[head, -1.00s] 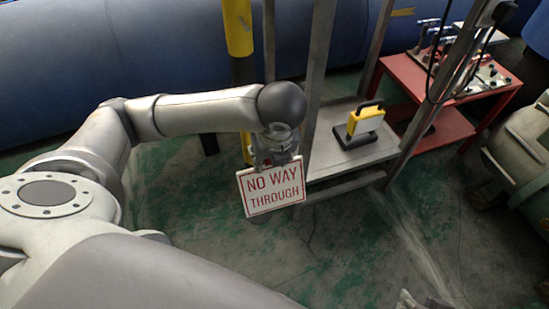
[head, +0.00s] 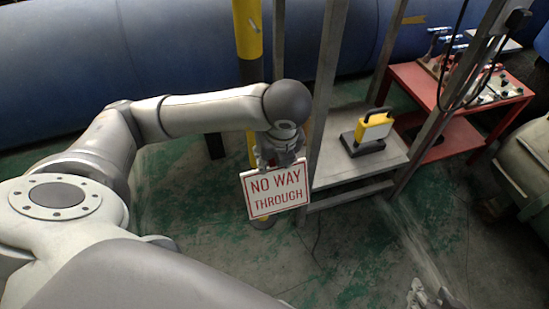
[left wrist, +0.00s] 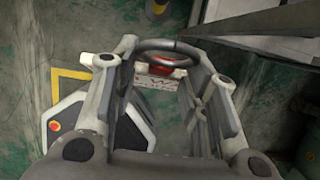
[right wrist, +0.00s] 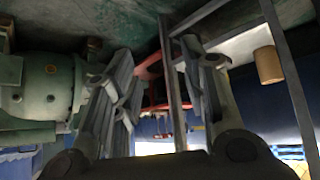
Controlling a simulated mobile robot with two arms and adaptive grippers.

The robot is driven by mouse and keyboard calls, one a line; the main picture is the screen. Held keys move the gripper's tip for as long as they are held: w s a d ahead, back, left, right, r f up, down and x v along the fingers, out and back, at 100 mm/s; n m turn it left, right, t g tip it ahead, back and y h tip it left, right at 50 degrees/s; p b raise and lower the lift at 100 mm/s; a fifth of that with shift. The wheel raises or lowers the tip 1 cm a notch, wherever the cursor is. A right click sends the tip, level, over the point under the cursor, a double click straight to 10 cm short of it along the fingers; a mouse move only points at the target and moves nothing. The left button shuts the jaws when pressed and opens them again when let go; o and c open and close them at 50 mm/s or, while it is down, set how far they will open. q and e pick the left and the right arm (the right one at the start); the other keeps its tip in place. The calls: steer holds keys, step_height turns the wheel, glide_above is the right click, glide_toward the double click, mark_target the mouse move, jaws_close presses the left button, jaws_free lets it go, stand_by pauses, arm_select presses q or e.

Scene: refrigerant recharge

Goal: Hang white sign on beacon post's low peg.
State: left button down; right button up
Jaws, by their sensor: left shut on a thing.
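The white sign (head: 275,190) with red "NO WAY THROUGH" lettering hangs tilted below my left gripper (head: 279,150). In the left wrist view, my left gripper (left wrist: 165,58) is shut on the sign's dark ring, and part of the sign (left wrist: 155,82) shows below it. The beacon post (head: 247,32), yellow with dark bands, stands behind my left forearm and gripper. Its low peg cannot be made out, and the arm and sign cover part of the post. My right gripper (right wrist: 158,62) has its fingers apart with nothing held; part of it (head: 428,294) shows at the head view's bottom edge.
A grey metal frame with a low shelf (head: 335,168) stands right of the sign, bearing a yellow and black device (head: 374,127). A red cart (head: 425,95) with gauges and hoses is beyond. A blue pipe (head: 180,50) crosses the back. The green-grey floor in front is clear.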

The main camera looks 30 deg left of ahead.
arm_select(q)
steer(key=shift+w+a+b, duration=0.4)
steer(key=shift+a, duration=0.05)
steer(key=w+a+b, duration=0.2)
steer(key=w+a, duration=0.2)
steer(key=shift+a+f, duration=0.3)
steer(key=shift+a, duration=0.05)
arm_select(e)
steer(key=w+a+r+t+y, duration=0.2)
steer(key=w+a+r+t, duration=0.2)
steer(key=w+r+t, duration=0.4)
steer(key=shift+w+r+n+t+y, duration=0.3)
steer(key=shift+w+r, duration=0.1)
steer(key=shift+r, duration=1.55)
steer(key=shift+r, duration=0.1)
steer(key=shift+r, duration=0.2)
arm_select(q)
steer(key=shift+b, duration=0.35)
arm_select(e)
steer(key=shift+a+r+t, duration=0.2)
steer(key=shift+r+t, duration=0.3)
steer(key=shift+w+r, duration=0.1)
